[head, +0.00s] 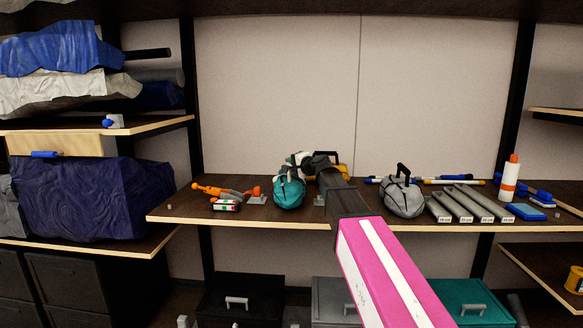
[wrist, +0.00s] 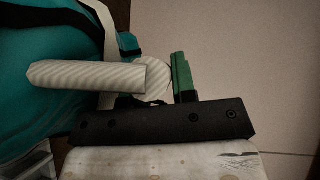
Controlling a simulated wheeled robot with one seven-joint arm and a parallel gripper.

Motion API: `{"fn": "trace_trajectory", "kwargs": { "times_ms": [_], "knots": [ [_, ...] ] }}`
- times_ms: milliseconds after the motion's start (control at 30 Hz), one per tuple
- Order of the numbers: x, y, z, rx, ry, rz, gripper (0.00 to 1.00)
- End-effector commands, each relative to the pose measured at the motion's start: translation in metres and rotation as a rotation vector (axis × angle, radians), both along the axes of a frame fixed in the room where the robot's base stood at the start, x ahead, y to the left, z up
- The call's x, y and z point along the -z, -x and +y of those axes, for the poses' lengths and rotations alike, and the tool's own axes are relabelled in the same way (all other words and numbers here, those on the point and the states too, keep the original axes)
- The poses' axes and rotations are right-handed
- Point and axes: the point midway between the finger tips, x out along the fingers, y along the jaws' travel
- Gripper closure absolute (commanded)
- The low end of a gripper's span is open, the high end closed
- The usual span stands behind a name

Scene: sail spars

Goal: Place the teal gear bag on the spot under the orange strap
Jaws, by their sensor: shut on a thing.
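The teal gear bag (head: 289,191) is at the shelf's middle, left of my arm. I cannot tell whether its underside touches the board. My gripper (head: 297,163) is at the bag's top, partly hidden by my wrist. In the wrist view the teal bag (wrist: 35,100) fills the left side, with black and white straps. A pale ribbed bar, which looks like its handle (wrist: 85,76), runs to between the green fingertips of my gripper (wrist: 157,70), shut on it. An orange strap (head: 218,191) lies on the shelf left of the bag; the spot under it is not clearly visible.
A grey bag (head: 403,197), several grey bars (head: 462,204) and a white-orange bottle (head: 508,178) stand right on the shelf (head: 175,209). A small red, white and green item (head: 226,205) lies before the strap. The shelf's left end is bare. A black post (head: 193,110) rises there.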

Motion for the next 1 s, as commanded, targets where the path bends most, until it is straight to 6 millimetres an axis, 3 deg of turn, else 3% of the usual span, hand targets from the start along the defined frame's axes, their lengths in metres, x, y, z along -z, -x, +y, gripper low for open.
{"fn": "trace_trajectory", "kwargs": {
  "times_ms": [100,433,467,533,900,1000],
  "knots": [
    [0.008,0.000,0.000,0.000,0.000,0.000,1.00],
    [0.010,0.000,0.000,0.000,-0.001,0.000,1.00],
    [0.011,0.000,0.000,0.000,0.000,0.000,0.72],
    [0.011,0.000,0.000,0.000,0.000,0.000,0.49],
    [0.007,0.000,0.000,0.000,0.001,-0.001,0.49],
    [0.007,0.010,-0.008,0.002,0.001,-0.001,0.49]
  ]
}}
